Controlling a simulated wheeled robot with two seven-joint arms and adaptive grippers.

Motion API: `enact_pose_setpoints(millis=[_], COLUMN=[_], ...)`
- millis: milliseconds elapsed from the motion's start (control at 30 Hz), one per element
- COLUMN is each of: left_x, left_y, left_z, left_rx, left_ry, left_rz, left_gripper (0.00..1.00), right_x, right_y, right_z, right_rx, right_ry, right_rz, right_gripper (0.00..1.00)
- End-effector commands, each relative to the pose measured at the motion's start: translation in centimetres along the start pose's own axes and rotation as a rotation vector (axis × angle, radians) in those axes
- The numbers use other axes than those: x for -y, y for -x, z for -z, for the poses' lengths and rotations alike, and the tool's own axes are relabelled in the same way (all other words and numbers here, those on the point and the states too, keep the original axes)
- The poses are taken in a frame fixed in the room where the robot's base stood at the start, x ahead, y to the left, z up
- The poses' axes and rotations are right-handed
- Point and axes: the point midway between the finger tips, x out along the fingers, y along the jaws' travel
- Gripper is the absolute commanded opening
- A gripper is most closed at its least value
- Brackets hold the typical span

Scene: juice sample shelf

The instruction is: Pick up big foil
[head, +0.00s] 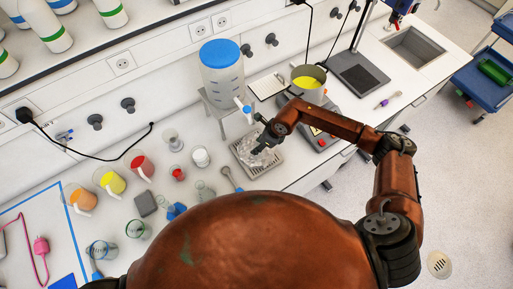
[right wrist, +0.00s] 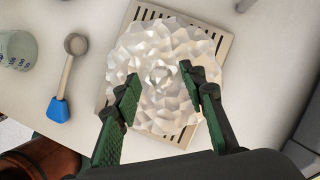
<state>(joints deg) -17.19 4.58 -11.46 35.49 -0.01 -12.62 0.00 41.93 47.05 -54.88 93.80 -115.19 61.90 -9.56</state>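The big foil, a crumpled silvery sheet (right wrist: 160,48), lies on a slotted metal tray (right wrist: 144,14) in the right wrist view. In the head view the foil (head: 247,157) is partly hidden by my right gripper (head: 262,143). My right gripper (right wrist: 163,84) is open, with its two green-padded fingers apart over the foil and foil visible between them. I cannot tell whether the fingertips touch it. My left gripper is not in view.
A spoon with a blue handle (right wrist: 59,106) and a glass vessel (right wrist: 17,50) lie left of the tray. A large blue-capped container (head: 222,75) stands behind it. A pot of yellow liquid (head: 307,82) stands to the right. Several beakers crowd the left.

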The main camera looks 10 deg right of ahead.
Motion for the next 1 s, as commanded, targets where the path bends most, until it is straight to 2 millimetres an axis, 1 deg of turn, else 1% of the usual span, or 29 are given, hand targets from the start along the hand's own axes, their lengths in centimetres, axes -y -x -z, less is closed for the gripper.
enact_pose_setpoints(millis=[33, 133, 333, 900, 1000], left_x=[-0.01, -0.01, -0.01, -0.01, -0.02], left_y=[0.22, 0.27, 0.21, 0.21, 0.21], left_z=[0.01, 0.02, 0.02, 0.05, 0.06], left_rx=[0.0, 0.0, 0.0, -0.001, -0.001], left_ry=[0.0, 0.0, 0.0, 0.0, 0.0], left_rz=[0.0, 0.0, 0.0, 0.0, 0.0], left_gripper=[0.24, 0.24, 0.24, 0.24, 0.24], right_x=[-0.06, -0.06, -0.05, -0.05, -0.05], right_y=[-0.51, -1.1, -1.2, -1.14, -1.14], right_z=[0.01, 0.02, 0.06, 0.04, 0.04], right_rx=[-0.001, 0.0, 0.0, 0.001, 0.001], right_ry=[-0.001, -0.001, -0.001, -0.001, -0.001], right_rz=[-0.001, -0.001, -0.001, -0.001, -0.001], right_gripper=[0.38, 0.38, 0.38, 0.0, 0.0])
